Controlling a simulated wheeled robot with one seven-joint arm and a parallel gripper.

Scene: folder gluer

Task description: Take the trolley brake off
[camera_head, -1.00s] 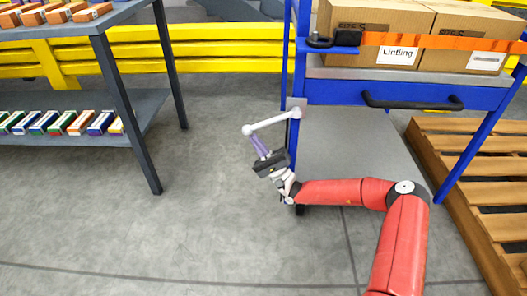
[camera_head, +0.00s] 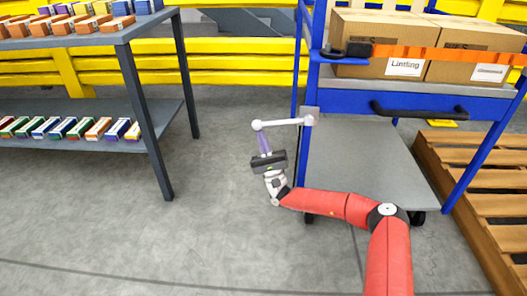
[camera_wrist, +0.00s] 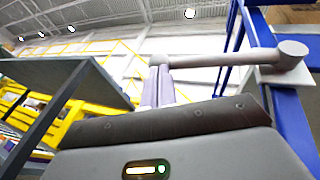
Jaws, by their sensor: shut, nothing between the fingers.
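The trolley (camera_head: 375,152) has a blue frame and a grey lower deck. A light grey brake lever (camera_head: 285,122) is fixed to a plate on its left post and points left, nearly level, with a round knob at its free end. My gripper (camera_head: 262,138) has purple fingers and is shut with nothing between them. Its fingertips are just below the lever's free end. In the wrist view the lever (camera_wrist: 225,61) runs across the top of my fingers (camera_wrist: 159,84), with the pivot at right. The tips meet or nearly meet the knob; I cannot tell if they touch.
A dark shelf rack (camera_head: 140,60) with several small coloured boxes stands at left. A wooden pallet (camera_head: 480,185) lies at right. Grey floor (camera_head: 220,165) is clear between rack and trolley.

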